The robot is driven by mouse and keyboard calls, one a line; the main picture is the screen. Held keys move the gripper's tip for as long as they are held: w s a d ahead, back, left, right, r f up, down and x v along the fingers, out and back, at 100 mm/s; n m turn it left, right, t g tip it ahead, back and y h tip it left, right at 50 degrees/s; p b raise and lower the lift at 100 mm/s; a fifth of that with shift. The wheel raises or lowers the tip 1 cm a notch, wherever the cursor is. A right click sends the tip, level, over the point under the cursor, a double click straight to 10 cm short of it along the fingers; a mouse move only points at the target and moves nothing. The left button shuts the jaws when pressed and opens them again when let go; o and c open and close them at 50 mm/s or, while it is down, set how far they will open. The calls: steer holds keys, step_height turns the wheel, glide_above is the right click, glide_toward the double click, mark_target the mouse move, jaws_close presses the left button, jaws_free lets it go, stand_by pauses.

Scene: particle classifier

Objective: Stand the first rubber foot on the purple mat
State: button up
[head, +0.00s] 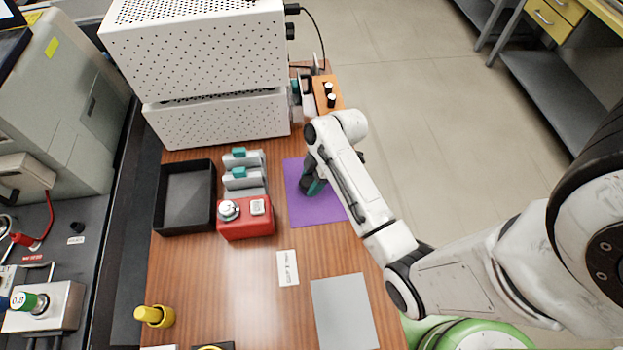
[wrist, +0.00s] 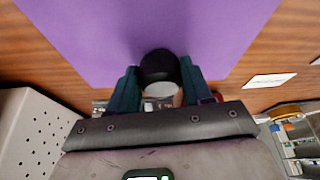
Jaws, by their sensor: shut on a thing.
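The purple mat (head: 312,214) lies flat on the wooden bench, and it fills the upper middle of the wrist view (wrist: 85,35). My gripper (head: 312,188) is over the mat in the head view. In the wrist view its teal fingers (wrist: 160,85) are shut on a dark round rubber foot (wrist: 158,66), one finger on each side. A paler grey end of the foot shows towards the palm. In the head view the fingers and wrist hide the foot. I cannot tell whether the foot touches the mat.
Left of the mat are a red box (head: 246,228), grey holders with teal tops (head: 242,178) and a black tray (head: 184,233). White perforated cases (head: 215,118) stand behind. An orange block (head: 325,85) is at the back right. A white card (head: 287,268) and grey sheet (head: 343,312) lie in front.

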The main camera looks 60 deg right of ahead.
steer(key=shift+f, duration=0.25)
steer(key=shift+f, duration=0.15)
steer(key=o, duration=1)
steer(key=shift+o, duration=0.2)
steer(key=v, duration=1.2)
steer(key=s+a+f+m+g+h, duration=0.2)
steer(key=s+a+m, duration=0.8)
steer(key=a, duration=0.5)
steer(key=shift+f+h, duration=0.3)
steer(key=shift+h, duration=0.4)
